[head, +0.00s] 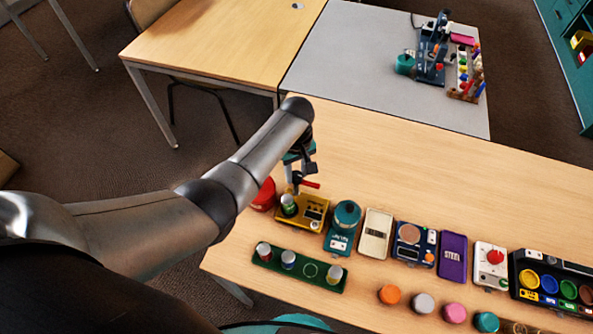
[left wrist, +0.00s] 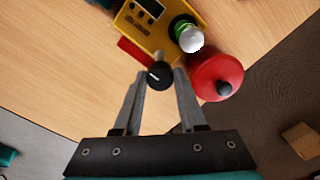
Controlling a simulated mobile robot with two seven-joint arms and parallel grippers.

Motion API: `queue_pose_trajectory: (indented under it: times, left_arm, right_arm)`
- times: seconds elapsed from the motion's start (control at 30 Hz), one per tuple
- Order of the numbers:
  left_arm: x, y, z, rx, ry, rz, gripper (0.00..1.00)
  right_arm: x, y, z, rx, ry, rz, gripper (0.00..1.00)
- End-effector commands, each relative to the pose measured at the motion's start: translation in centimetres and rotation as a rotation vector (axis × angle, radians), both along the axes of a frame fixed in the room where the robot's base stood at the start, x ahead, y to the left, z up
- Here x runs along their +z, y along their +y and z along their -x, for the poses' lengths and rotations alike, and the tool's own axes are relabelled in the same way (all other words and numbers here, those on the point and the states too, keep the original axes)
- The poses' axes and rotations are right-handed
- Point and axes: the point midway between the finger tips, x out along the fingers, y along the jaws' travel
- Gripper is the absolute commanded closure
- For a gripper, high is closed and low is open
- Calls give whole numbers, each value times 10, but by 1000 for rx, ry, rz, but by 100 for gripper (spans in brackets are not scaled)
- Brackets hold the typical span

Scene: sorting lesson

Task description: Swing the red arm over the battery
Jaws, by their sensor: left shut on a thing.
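The yellow battery tester (head: 315,211) stands on the wooden table; it also shows in the left wrist view (left wrist: 148,30). A green battery with a silver top (head: 288,205) stands upright at its left end, and it shows in the left wrist view (left wrist: 188,36). The red arm (head: 309,184) lies to the right of the battery, not over it. In the left wrist view the red arm (left wrist: 135,53) is partly hidden beside its black knob (left wrist: 159,75). My left gripper (left wrist: 160,78) is shut on that knob; my left gripper (head: 302,176) partly covers it in the head view. My right gripper is not in view.
A red round container (head: 264,194) stands close beside the battery. A green rack (head: 300,268) with several batteries lies in front. A teal device (head: 341,239) and other devices stand to the right. The table behind the row is clear.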

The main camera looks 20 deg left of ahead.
Motion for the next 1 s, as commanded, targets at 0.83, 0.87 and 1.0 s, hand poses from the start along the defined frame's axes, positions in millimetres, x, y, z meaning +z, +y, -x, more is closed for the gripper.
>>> queue_pose_trajectory:
  times: [0.83,0.87,1.0]
  left_arm:
    - [2,0,1,-384,4,-1,100]
    - [2,0,0,-413,4,-1,100]
    - [1,0,1,-546,4,-1,100]
  right_arm:
    - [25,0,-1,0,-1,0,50]
    - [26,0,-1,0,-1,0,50]
    - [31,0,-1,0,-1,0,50]
